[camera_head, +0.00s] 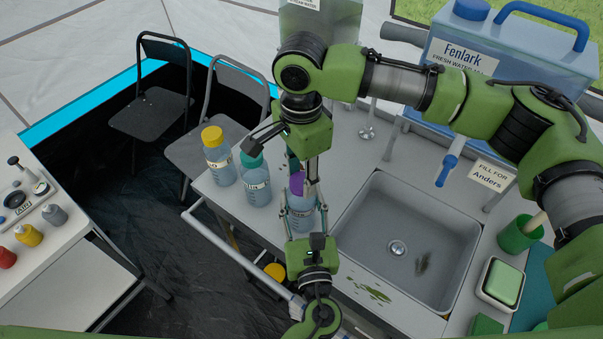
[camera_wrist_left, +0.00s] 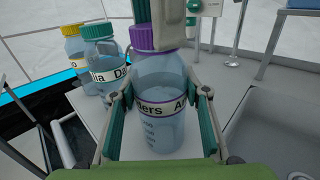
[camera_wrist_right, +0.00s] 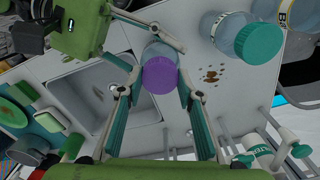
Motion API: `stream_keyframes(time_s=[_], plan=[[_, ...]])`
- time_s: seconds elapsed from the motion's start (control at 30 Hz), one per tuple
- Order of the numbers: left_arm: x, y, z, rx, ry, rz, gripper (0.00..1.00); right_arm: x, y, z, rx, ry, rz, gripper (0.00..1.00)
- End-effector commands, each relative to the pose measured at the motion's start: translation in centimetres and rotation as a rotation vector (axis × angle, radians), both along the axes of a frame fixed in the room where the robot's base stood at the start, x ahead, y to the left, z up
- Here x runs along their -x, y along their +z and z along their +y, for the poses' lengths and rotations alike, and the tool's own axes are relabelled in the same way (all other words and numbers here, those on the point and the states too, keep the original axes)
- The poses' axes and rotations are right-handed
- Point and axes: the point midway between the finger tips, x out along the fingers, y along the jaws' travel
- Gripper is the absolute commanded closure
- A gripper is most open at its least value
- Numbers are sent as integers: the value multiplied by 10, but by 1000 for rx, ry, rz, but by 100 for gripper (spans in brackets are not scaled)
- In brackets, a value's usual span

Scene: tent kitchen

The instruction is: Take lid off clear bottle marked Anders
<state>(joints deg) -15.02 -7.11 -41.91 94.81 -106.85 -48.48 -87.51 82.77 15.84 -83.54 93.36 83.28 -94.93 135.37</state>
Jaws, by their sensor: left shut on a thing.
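The clear bottle marked Anders (camera_head: 301,222) stands upright at the sink unit's left part, with its purple lid (camera_head: 297,184) on top. Its label and blue-tinted body show in the left wrist view (camera_wrist_left: 160,125). My left gripper (camera_head: 307,212) is shut on the bottle's body, one finger on each side. My right gripper (camera_head: 303,180) points down from above at the lid. In the right wrist view the purple lid (camera_wrist_right: 160,76) lies between the open right fingers (camera_wrist_right: 160,82). One right finger hides part of the lid in the left wrist view.
A teal-lidded bottle (camera_head: 254,180) and a yellow-lidded bottle (camera_head: 218,157) stand left of the Anders bottle. The sink (camera_head: 405,225) is to the right. A Fenlark water container (camera_head: 520,60) stands behind it. A green cup (camera_head: 519,236) is at the far right.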

Motion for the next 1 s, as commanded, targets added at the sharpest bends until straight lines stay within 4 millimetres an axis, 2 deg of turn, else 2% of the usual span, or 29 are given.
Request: stream_keyframes(time_s=[0.17,0.27,1.0], plan=[[0,-1,0,-1,0,2,100,0,0,0,0,11,0,93],[0,-1,0,-1,0,2,100,0,0,0,-1,85,1,93],[0,-1,0,-1,-1,2,100,0,1,0,-1,1454,0,93]])
